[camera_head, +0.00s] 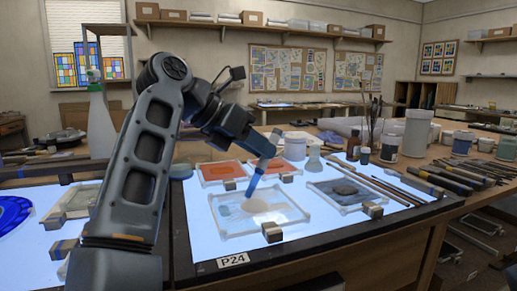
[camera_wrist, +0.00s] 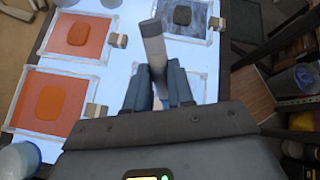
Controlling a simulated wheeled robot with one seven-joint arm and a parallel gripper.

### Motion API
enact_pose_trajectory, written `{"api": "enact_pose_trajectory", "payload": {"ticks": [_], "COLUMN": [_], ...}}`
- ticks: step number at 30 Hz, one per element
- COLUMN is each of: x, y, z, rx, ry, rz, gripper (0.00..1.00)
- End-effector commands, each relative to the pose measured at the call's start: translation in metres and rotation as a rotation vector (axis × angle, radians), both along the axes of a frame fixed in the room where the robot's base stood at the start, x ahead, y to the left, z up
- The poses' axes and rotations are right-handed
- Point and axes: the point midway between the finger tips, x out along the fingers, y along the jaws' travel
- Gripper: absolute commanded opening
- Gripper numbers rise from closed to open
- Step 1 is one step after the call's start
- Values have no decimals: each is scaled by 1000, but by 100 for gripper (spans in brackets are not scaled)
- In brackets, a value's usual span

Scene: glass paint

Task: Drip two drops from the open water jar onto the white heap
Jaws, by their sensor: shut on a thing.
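My gripper (camera_head: 255,180) points down over the front glass pane (camera_head: 222,231) on the light table. Its blue fingers (camera_wrist: 158,92) are shut on a slim grey stick-like tool (camera_wrist: 154,45), probably a dropper, which is tilted. The tool's grey upper end (camera_head: 275,136) shows above the fingers. The low end is just above or touching the pale white heap (camera_head: 258,206); I cannot tell which. In the wrist view the heap is hidden by the gripper. A clear vessel (camera_head: 313,158) stands behind the panes; I cannot tell whether it is the open water jar or holds water.
Two orange panes (camera_head: 221,171) lie behind, and a dark grey pane (camera_head: 345,191) lies to the right. Brushes and tools (camera_head: 440,180) and several jars (camera_head: 417,130) crowd the right. A spray bottle (camera_head: 99,120) stands at left.

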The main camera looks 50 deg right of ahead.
Motion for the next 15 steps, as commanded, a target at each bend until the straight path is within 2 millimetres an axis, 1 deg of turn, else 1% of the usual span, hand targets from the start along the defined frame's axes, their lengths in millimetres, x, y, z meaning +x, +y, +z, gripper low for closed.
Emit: {"api": "enact_pose_trajectory", "payload": {"ticks": [4, 7, 15], "x": [0, 0, 0], "y": [0, 0, 0], "z": [2, 8, 32], "rx": [0, 0, 0], "ry": [-1, -2, -2], "rz": [1, 1, 1], "gripper": [0, 0, 0]}}
